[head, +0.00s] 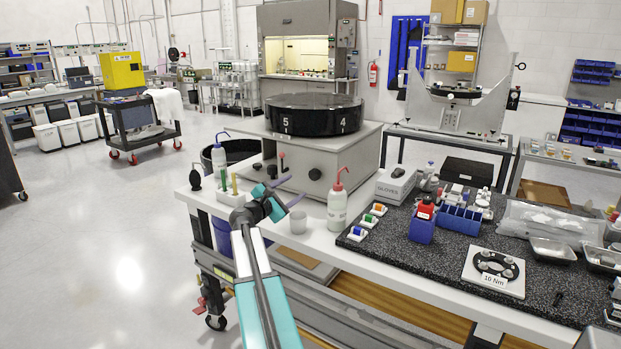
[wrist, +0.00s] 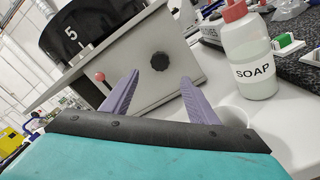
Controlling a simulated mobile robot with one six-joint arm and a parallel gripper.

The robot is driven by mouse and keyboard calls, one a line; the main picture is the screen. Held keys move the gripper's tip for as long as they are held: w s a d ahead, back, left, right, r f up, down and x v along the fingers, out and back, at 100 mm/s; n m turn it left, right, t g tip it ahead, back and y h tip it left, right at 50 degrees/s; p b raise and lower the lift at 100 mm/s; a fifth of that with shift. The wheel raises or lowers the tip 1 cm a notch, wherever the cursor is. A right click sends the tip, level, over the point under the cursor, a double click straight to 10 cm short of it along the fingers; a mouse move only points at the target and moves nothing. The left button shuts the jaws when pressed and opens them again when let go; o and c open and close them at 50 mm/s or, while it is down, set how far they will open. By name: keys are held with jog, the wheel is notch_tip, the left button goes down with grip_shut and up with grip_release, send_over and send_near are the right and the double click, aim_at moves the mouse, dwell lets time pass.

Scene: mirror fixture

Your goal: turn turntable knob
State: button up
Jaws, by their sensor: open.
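The turntable is a thick black disc (head: 314,115) marked 5 and 4, on top of a light grey box (head: 312,150). A black lobed knob (head: 315,174) sits on the box's front face; it also shows in the wrist view (wrist: 160,61). My gripper (head: 292,190) is in front of the box, to the lower left of the knob in the head view. In the wrist view its two purple fingers (wrist: 160,77) are spread apart and empty. The knob appears between and beyond the fingertips, with no visible contact.
A white SOAP bottle with a red cap (head: 337,205) stands right of my gripper. A red-tipped lever (wrist: 100,77) is beside the left finger in the wrist view. A blue-tipped bottle (head: 219,158) stands left, and a GLOVES box (head: 395,186) right.

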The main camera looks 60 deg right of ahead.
aim_at(313, 176)
jog(key=d+p, duration=0.2)
jog(key=d, duration=0.9)
jog(key=shift+d+p, duration=0.3)
jog(key=shift+d, duration=0.1)
jog(key=c, duration=1)
